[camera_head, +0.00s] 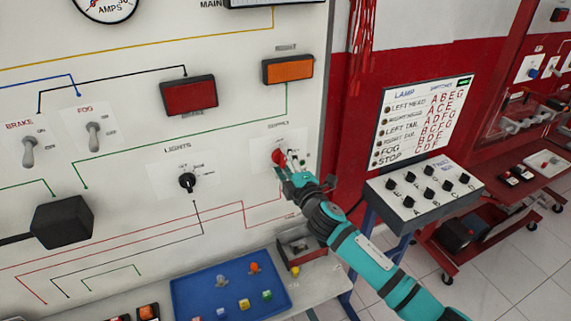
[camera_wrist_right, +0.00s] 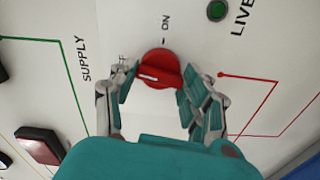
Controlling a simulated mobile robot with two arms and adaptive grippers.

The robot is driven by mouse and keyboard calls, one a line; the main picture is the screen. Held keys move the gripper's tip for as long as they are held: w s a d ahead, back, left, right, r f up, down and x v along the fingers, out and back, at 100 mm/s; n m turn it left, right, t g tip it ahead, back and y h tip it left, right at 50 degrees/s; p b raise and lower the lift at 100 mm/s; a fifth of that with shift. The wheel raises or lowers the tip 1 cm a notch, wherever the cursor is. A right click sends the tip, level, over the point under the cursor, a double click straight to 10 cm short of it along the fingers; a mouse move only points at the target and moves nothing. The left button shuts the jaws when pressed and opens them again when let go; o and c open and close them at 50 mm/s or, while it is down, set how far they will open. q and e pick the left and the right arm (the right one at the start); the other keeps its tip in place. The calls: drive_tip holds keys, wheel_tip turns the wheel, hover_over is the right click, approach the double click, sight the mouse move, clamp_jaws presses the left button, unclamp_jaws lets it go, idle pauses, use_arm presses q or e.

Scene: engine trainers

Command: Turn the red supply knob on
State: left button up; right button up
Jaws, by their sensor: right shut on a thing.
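The red supply knob (camera_head: 278,157) sits on the white panel under the SUPPLY label in the head view. In the right wrist view the red knob (camera_wrist_right: 158,70) shows between my fingers, with a white mark on its face. The ON label is above it, and an OFF label at its left is partly hidden by a finger. My right gripper (camera_head: 285,171) is at the knob, and in the wrist view my right gripper (camera_wrist_right: 155,82) has a finger on each side, shut on it. The left gripper is not in view.
The black lights knob (camera_head: 187,181) is to the left on the panel. A blue tray (camera_head: 190,295) with small coloured parts lies below. A grey switch box (camera_head: 425,190) stands at the right. A green LIVE lamp (camera_wrist_right: 217,11) is near the knob.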

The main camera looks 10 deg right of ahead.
drive_tip(key=m, duration=0.3)
drive_tip(key=shift+f+m, duration=0.1)
drive_tip(key=shift+m, duration=0.3)
drive_tip(key=m, duration=0.3)
drive_tip(key=shift+m, duration=0.3)
drive_tip(key=m, duration=0.4)
drive_tip(key=shift+m+p, duration=0.4)
drive_tip(key=shift+m, duration=2.1)
drive_tip(key=o, duration=1.2)
drive_tip(key=shift+c, duration=0.2)
drive_tip(key=shift+s, duration=0.1)
drive_tip(key=v, duration=1.2)
